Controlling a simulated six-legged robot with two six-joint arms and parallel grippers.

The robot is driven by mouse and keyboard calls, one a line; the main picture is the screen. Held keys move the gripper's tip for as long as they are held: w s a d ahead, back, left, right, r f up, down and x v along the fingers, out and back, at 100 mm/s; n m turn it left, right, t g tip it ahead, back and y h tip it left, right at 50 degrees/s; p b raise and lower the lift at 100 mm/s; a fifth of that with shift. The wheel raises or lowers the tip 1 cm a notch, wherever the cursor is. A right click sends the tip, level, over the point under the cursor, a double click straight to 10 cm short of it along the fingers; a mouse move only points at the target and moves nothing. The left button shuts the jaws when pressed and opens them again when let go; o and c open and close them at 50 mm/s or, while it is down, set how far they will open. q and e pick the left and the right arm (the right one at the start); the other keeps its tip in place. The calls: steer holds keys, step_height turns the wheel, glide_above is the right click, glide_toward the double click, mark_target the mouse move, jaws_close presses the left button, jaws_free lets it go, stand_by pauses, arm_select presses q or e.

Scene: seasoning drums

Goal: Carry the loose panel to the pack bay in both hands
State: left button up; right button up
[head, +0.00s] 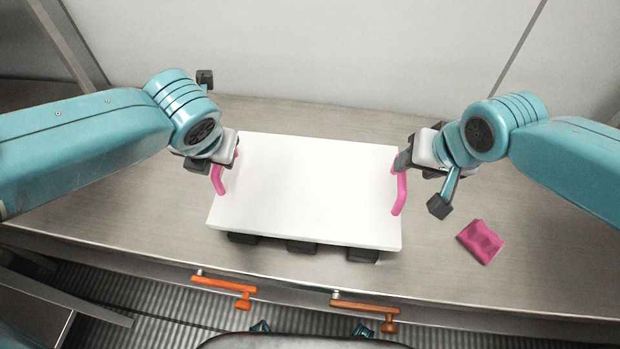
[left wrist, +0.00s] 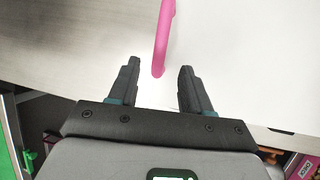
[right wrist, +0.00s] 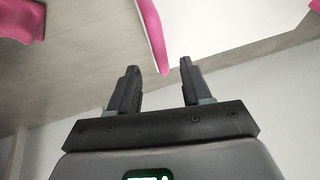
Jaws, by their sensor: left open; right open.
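The loose panel (head: 305,190) is a flat white board with a pink handle at each short end, resting on dark blocks on the counter. My left gripper (head: 215,170) is at the left handle (head: 219,180). In the left wrist view its open fingers (left wrist: 158,78) stand either side of the end of the pink handle (left wrist: 164,38). My right gripper (head: 408,164) is at the right handle (head: 400,192). In the right wrist view its open fingers (right wrist: 158,78) stand either side of the handle's end (right wrist: 153,35). I cannot tell whether the fingers touch the handles. I cannot identify the pack bay.
A crumpled pink cloth or pouch (head: 481,241) lies on the counter (head: 300,268) right of the panel. Orange handles (head: 225,285) and (head: 365,308) stick out along the counter's front. A pale wall (head: 330,60) rises behind. The counter is bare on the left.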

mark_target(398, 175)
arm_select(q)
steer(key=x, duration=0.8)
steer(key=shift+w+a+f, duration=0.15)
steer(key=shift+f, duration=0.1)
arm_select(e)
steer(key=x, duration=0.8)
steer(key=shift+w+a+f, duration=0.1)
steer(key=shift+w+f, duration=0.05)
steer(key=shift+f, duration=0.1)
arm_select(q)
jaws_close()
arm_select(e)
jaws_close()
arm_select(q)
steer(key=shift+r, duration=0.1)
arm_select(e)
steer(key=shift+r, duration=0.1)
